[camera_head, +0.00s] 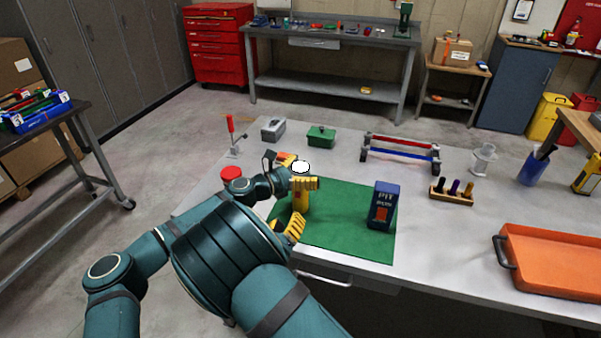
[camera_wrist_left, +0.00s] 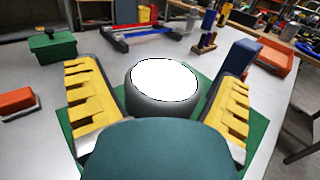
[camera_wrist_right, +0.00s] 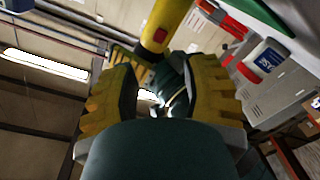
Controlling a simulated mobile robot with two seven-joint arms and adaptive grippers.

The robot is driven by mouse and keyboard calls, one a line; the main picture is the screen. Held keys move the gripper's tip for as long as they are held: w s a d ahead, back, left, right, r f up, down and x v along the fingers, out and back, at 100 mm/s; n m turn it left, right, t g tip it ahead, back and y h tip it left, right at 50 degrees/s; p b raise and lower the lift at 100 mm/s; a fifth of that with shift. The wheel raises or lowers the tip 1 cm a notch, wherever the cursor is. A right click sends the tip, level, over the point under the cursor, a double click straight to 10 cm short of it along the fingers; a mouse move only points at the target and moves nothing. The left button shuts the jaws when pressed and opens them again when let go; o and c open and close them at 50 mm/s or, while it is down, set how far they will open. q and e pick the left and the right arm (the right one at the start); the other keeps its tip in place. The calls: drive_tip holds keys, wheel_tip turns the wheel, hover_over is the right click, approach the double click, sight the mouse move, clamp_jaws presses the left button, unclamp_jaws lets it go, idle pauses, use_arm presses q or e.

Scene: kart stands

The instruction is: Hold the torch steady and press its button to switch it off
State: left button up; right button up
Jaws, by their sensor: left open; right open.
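The torch is yellow with a lit white lens (camera_head: 300,167), and its body (camera_head: 301,198) is upright at the green mat's left side. A small red button (camera_wrist_right: 158,35) shows on its yellow body (camera_wrist_right: 168,14) in the right wrist view. My left gripper (camera_head: 303,182) is open at the torch's head. In the left wrist view, its fingers stand on either side of the dark head and bright lens (camera_wrist_left: 163,82), with gaps visible. My right gripper (camera_head: 293,230) is open and lower, near the torch. In its wrist view, the torch is beyond its spread fingers. The torch's base is partly hidden.
A blue box (camera_head: 383,205) stands on the green mat (camera_head: 345,235) right of the torch. A red round button (camera_head: 231,173), a green box (camera_head: 321,136) and a grey box (camera_head: 273,130) lie behind. An orange tray (camera_head: 555,262) is at right.

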use_arm(q)
clamp_jaws()
use_arm(e)
clamp_jaws()
idle(1.4)
